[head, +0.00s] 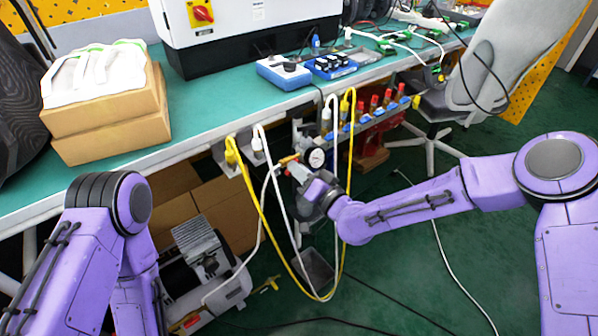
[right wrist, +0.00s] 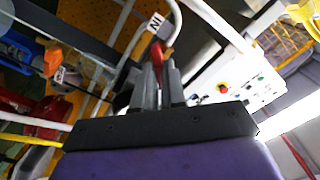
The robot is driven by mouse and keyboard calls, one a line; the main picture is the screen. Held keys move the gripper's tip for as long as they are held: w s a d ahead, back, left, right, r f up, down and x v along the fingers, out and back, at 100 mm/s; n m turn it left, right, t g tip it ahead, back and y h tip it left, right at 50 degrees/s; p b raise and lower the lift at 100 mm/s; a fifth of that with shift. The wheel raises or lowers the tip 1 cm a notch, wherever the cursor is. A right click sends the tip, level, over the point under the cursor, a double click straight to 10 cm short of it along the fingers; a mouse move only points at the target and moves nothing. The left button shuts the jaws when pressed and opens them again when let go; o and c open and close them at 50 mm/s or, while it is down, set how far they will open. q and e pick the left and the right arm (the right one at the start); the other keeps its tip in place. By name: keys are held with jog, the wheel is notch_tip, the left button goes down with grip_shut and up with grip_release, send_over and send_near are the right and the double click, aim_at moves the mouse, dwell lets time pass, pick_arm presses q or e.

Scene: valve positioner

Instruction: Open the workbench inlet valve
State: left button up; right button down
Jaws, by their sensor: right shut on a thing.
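The inlet valve (head: 288,159) shows as a small brass-yellow fitting under the front edge of the workbench (head: 190,135) in the head view, beside a round pressure gauge (head: 316,158). My right gripper (head: 298,172) reaches it from the right, under the bench edge. In the right wrist view, the right gripper (right wrist: 160,75) is shut on a red valve handle (right wrist: 157,53), with a white tag marked "IN" (right wrist: 156,20) just beyond. The fingers partly hide the handle, and its angle is hard to tell. My left arm hangs at lower left, its gripper out of view.
White and yellow hoses (head: 268,215) loop down close to my right gripper. A compressor (head: 200,270) and cardboard boxes stand below. Open green floor lies at lower right.

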jog(key=m, duration=0.4)
jog(key=m+b, duration=0.1)
jog(key=m, duration=0.4)
jog(key=shift+d+f, duration=0.1)
jog(key=shift+f, duration=0.1)
dwell(0.3)
jog(key=c, duration=1.2)
grip_release()
jog(key=v, duration=1)
jog(key=shift+s+d, duration=0.15)
jog(key=shift+s, duration=0.05)
